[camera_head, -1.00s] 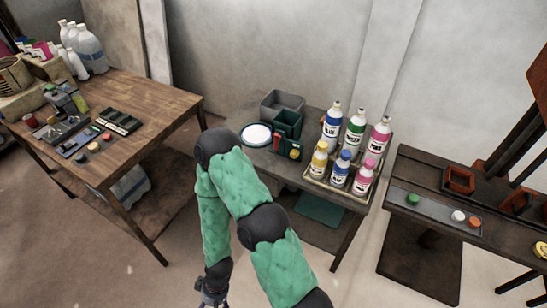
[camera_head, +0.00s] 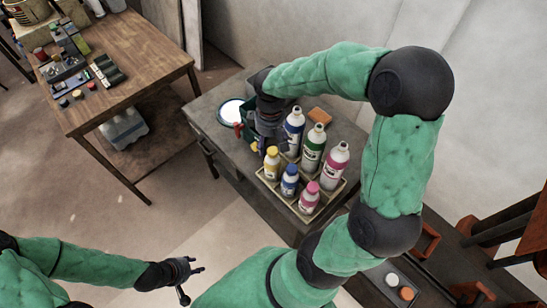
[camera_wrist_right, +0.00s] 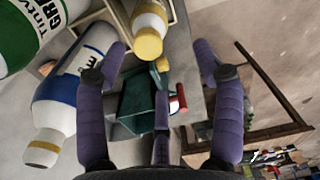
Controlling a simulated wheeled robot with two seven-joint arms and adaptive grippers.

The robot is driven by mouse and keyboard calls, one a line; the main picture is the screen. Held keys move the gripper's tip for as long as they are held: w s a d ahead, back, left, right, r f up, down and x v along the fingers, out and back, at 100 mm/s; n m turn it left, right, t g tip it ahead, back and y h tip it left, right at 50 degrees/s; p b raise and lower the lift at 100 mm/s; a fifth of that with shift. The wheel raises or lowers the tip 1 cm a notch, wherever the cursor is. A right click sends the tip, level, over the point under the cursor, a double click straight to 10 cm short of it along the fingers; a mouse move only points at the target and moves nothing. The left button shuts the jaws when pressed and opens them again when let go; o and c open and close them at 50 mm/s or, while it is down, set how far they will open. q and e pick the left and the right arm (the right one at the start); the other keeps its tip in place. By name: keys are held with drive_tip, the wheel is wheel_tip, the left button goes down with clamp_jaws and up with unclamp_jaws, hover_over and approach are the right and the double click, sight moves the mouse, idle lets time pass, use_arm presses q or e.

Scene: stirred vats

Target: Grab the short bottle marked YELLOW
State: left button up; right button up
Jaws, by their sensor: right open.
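The short bottle with a yellow cap (camera_head: 271,163) stands at the left front of a tray (camera_head: 305,217) on the grey table. In the right wrist view this yellow-capped bottle (camera_wrist_right: 150,30) is at the top, ahead of and between the spread fingers. My right gripper (camera_head: 268,140) is open and empty, just behind and above this bottle, beside the tall blue bottle (camera_head: 293,130). The gripper also shows in the right wrist view (camera_wrist_right: 160,62). The yellow bottle's label is not readable. My left gripper (camera_head: 192,284) is open and empty at lower left, away from the table.
Tall green (camera_head: 313,147) and pink (camera_head: 335,165) bottles stand in the tray's back row. Short blue (camera_head: 289,180) and pink (camera_head: 309,198) bottles stand beside the yellow one. A white round dish (camera_head: 231,111) lies left. A wooden table (camera_head: 140,62) is farther left.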

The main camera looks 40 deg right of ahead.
sight(273, 150)
drive_tip(key=shift+d+r, duration=0.5)
drive_tip(key=shift+r, duration=0.3)
drive_tip(key=shift+d, duration=0.25)
wheel_tip(273, 150, down, 5)
drive_tip(key=shift+d+f+b, duration=0.1)
drive_tip(key=shift+b, duration=0.7)
wheel_tip(273, 150, down, 5)
drive_tip(key=shift+w+f+b, duration=0.1)
drive_tip(key=shift+w+b, duration=0.05)
drive_tip(key=shift+b, duration=0.95)
clamp_jaws()
